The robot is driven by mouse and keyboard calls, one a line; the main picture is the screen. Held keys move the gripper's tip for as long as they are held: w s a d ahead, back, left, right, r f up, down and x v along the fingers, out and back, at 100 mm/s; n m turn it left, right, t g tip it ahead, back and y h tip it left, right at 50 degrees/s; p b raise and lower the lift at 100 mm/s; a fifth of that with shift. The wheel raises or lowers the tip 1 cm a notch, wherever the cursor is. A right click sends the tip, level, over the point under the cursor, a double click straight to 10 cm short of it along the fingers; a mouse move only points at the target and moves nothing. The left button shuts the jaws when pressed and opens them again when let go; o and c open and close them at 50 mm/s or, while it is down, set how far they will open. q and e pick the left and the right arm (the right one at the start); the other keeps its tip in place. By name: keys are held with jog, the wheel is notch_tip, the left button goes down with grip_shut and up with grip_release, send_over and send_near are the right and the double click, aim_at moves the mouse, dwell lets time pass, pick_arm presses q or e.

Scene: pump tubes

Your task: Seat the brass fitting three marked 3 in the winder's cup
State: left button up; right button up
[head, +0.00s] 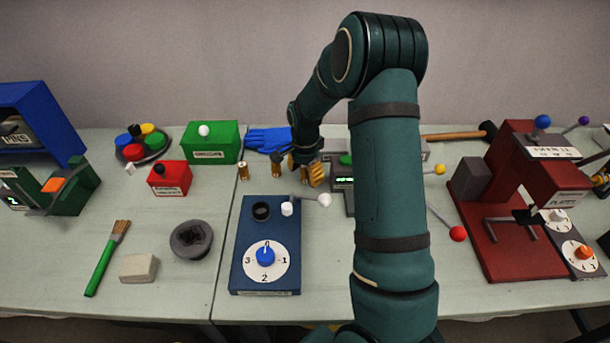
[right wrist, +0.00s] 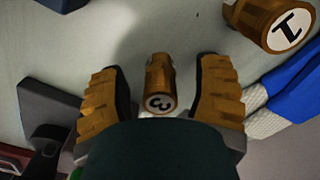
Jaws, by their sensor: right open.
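The brass fitting marked 3 (right wrist: 159,84) is between the two fingers of my right gripper (right wrist: 160,96) in the right wrist view. The fingers are open, with a gap on each side of it. In the head view my right gripper (head: 306,172) is low over the table, behind the blue box. It mostly hides that fitting there. A fitting marked 1 (right wrist: 280,24) is to the right in the wrist view. The blue box (head: 238,250), apparently the winder, has a dark cup (head: 261,211) on top; its inside is too small to judge. My left gripper is out of view.
Brass fittings (head: 243,171) (head: 276,168) stand left of my right gripper. A blue glove (head: 267,139) lies behind. A crank with a white knob (head: 324,200) is beside the cup. A green box (head: 212,143) and grey round holder (head: 191,240) are left. My arm covers the centre right.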

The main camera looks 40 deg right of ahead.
jog(key=shift+f, duration=0.45)
grip_shut()
jog(key=shift+r, duration=0.1)
jog(key=shift+r, duration=0.1)
notch_tip(320, 180, up, 10)
jog(key=shift+f+p, duration=0.2)
jog(key=shift+p, duration=0.85)
jog(key=shift+r, duration=0.1)
